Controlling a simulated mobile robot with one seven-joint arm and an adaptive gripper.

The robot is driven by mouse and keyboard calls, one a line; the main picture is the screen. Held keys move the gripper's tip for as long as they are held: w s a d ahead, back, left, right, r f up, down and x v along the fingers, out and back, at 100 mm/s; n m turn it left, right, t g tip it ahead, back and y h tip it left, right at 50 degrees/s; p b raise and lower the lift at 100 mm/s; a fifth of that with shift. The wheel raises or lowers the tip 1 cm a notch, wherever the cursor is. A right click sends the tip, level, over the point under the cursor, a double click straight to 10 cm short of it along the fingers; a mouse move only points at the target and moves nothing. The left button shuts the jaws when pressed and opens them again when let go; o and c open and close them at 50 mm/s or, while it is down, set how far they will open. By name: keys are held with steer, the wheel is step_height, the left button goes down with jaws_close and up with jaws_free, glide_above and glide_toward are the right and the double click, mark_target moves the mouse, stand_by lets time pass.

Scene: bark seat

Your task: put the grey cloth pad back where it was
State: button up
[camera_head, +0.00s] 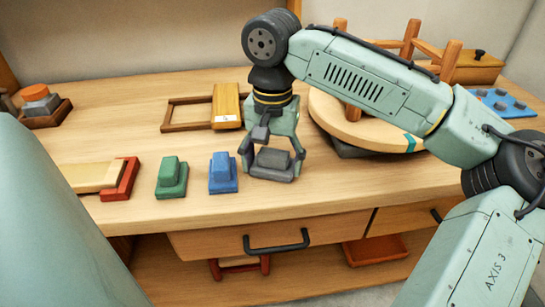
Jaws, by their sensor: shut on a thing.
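The grey cloth pad (271,166) is a dark grey block with a raised, stepped top, near the front of the wooden bench top. My gripper (272,157) points down over it, one finger on each side, and is shut on it. The pad is at the right end of a row, beside a similar blue block (222,174) and a green block (171,178). It looks level and at or just above the bench surface; I cannot tell whether it touches. The gripper fingers hide parts of its sides.
A round wooden seat (348,130) with upright legs stands behind my arm on the right. A wooden frame with a yellow block (227,104) lies behind the gripper. A red-ended tray (122,180) is left of the green block. The bench's front edge (250,205) is close, with drawers below.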

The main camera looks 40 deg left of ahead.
mark_target(272, 156)
steer(key=shift+f, duration=0.1)
steer(key=shift+f, duration=0.1)
steer(key=o, duration=1.1)
step_height(272, 156, up, 12)
steer(key=shift+r, duration=0.25)
steer(key=shift+s, duration=0.1)
stand_by(0.3)
